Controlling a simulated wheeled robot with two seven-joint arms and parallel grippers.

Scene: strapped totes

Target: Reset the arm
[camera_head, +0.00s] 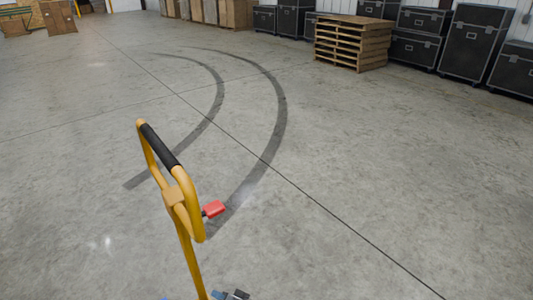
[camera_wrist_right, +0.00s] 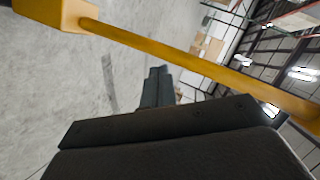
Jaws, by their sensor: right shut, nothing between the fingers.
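My right gripper (camera_head: 232,295) barely shows at the bottom edge of the head view, right of the post of a yellow handle. In the right wrist view its dark fingers (camera_wrist_right: 157,85) are together, with nothing between them. The yellow handle (camera_head: 187,225) has a black grip (camera_head: 160,145) and a red lever (camera_head: 214,208). A yellow bar (camera_wrist_right: 190,58) crosses the right wrist view, apart from the fingers in the picture. How near the gripper is to it I cannot tell. My left gripper is not in view.
Open concrete floor (camera_head: 380,190) with dark curved tyre marks (camera_head: 278,120) lies ahead. A stack of wooden pallets (camera_head: 350,42) stands at the back right. Black cases (camera_head: 472,45) line the wall, and cardboard boxes (camera_head: 235,12) stand at the back.

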